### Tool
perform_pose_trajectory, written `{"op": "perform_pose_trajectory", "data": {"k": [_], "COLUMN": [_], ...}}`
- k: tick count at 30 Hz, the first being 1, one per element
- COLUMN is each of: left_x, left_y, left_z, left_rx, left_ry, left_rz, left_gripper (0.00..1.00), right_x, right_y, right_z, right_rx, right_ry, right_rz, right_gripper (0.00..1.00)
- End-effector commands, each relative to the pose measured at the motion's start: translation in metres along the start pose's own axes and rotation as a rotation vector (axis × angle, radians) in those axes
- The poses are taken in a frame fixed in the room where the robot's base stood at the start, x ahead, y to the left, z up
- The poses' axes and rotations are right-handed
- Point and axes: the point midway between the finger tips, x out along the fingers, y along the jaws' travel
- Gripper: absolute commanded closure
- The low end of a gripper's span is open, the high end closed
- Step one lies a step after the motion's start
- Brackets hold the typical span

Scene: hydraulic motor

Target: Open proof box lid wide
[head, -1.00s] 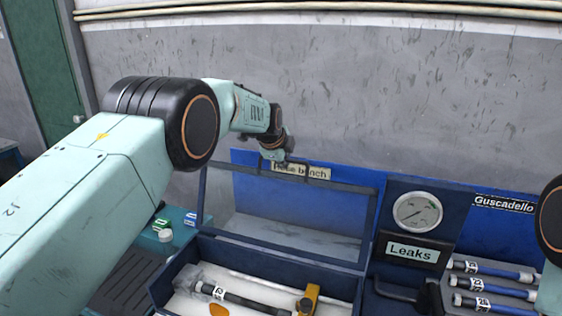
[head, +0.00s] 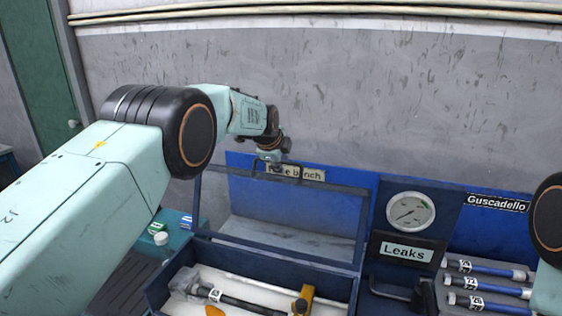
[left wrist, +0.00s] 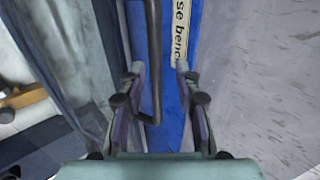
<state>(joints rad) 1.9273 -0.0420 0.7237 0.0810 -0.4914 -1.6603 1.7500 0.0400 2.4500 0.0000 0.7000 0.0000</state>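The proof box lid (head: 362,232), a dark blue frame with a clear pane, stands raised about upright at the back of the open blue proof box (head: 350,288). A dark bar handle (head: 298,172) sits on its top edge and also shows in the left wrist view (left wrist: 155,60). My left gripper (head: 272,163) is at this handle, above the lid's top edge. In the left wrist view the two fingers of my left gripper (left wrist: 158,75) are apart, with the handle bar showing between them; contact cannot be told. My right gripper is out of view.
A hose with a yellow-handled fitting (head: 302,300) lies in the box. Behind the lid are the blue back panel with a label (head: 314,174) and the grey wall. A pressure gauge (head: 410,211), a Leaks sign (head: 405,251) and several blue hoses (head: 490,283) are at right.

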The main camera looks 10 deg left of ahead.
Motion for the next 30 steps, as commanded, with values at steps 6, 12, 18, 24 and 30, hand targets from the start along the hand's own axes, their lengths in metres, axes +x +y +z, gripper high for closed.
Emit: {"op": "perform_pose_trajectory", "data": {"k": [6,12,18,24,30], "left_x": [-0.001,-0.015,-0.039,-0.068,-0.099], "left_y": [0.001,0.001,0.0,0.0,0.0], "left_z": [0.001,0.001,0.001,0.001,0.0], "left_rx": [0.0,0.001,0.0,0.001,0.0], "left_ry": [-0.001,-0.001,-0.001,-0.001,-0.001], "left_rz": [0.003,0.003,0.001,0.0,0.001], "left_gripper": [0.67,0.67,0.67,0.67,0.67], "right_x": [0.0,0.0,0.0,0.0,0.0], "right_y": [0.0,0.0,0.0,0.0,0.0], "right_z": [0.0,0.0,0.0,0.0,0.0], "right_rx": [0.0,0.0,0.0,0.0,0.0], "right_ry": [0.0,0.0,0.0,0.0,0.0], "right_rz": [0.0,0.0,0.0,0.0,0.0], "right_gripper": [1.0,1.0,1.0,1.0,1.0]}}
